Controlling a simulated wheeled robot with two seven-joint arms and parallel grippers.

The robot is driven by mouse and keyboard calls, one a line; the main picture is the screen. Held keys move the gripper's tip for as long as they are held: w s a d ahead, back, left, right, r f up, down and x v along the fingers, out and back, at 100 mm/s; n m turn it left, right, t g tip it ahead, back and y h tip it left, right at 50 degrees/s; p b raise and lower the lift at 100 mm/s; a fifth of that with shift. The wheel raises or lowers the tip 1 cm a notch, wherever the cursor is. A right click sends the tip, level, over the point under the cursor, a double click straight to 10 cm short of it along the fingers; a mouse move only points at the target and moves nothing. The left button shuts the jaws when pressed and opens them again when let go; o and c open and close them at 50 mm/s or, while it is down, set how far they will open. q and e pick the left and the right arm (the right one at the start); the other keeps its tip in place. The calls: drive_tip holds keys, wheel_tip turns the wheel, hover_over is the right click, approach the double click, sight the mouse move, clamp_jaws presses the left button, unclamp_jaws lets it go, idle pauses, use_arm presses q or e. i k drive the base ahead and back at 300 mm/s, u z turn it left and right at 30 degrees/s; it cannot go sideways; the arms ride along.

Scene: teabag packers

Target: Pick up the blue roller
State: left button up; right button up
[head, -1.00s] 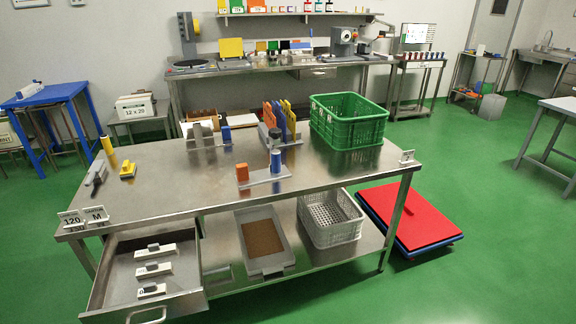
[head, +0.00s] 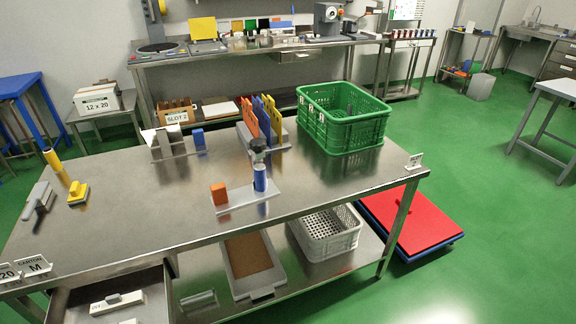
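A blue upright cylinder, which looks like the blue roller (head: 260,180), stands on a small pale base plate (head: 238,204) near the front middle of the steel table. An orange block (head: 219,194) stands on the same plate, to its left. Neither of my grippers is in view.
Behind stand a rack (head: 286,134) with orange, blue and yellow upright pieces and a green crate (head: 345,138). A holder (head: 176,153) carries grey pieces and a blue block (head: 198,137). An open drawer (head: 147,287) juts out below.

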sight(259, 168)
drive_tip(key=u, duration=0.45)
drive_tip(key=i, duration=0.95)
drive_tip(key=u, duration=0.85)
